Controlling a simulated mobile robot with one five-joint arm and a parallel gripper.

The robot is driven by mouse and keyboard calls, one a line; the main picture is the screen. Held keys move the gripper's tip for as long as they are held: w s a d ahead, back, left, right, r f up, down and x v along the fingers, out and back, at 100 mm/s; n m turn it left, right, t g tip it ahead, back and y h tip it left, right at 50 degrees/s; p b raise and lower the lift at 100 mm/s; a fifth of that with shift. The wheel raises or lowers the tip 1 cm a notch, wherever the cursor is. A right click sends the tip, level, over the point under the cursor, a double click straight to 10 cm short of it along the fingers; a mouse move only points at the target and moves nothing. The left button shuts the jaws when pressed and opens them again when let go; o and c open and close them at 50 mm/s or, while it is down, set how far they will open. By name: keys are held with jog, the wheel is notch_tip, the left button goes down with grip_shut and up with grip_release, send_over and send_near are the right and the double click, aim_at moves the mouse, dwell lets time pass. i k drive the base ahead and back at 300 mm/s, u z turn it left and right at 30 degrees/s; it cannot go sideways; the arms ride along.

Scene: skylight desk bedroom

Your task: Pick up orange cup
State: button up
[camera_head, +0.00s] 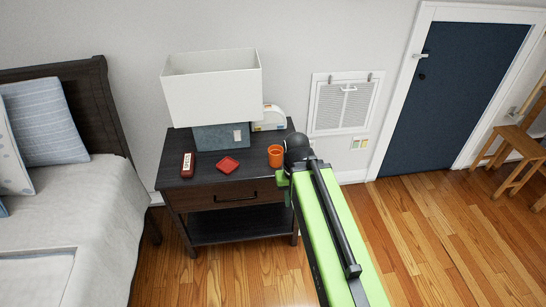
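The orange cup (275,157) stands upright near the right front part of the dark nightstand (215,181). My arm reaches up from the bottom right. My gripper (284,180) is at the arm's far end, by the nightstand's right front corner, just below and right of the cup in the picture. Its fingers are mostly hidden by the arm, so I cannot tell if they are open or shut. The cup's whole front shows, with no finger seen around it.
A red dish (228,165), a dark red box-like object (188,165), a lamp with white shade (213,87) and a white rounded object (270,118) are also on the nightstand. The bed (85,215) is on the left. Wooden floor (440,240) is free at right, before a wooden chair (518,145).

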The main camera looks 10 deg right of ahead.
aim_at(275, 152)
jog(key=u, duration=0.05)
jog(key=i, duration=0.95)
jog(key=z, duration=0.05)
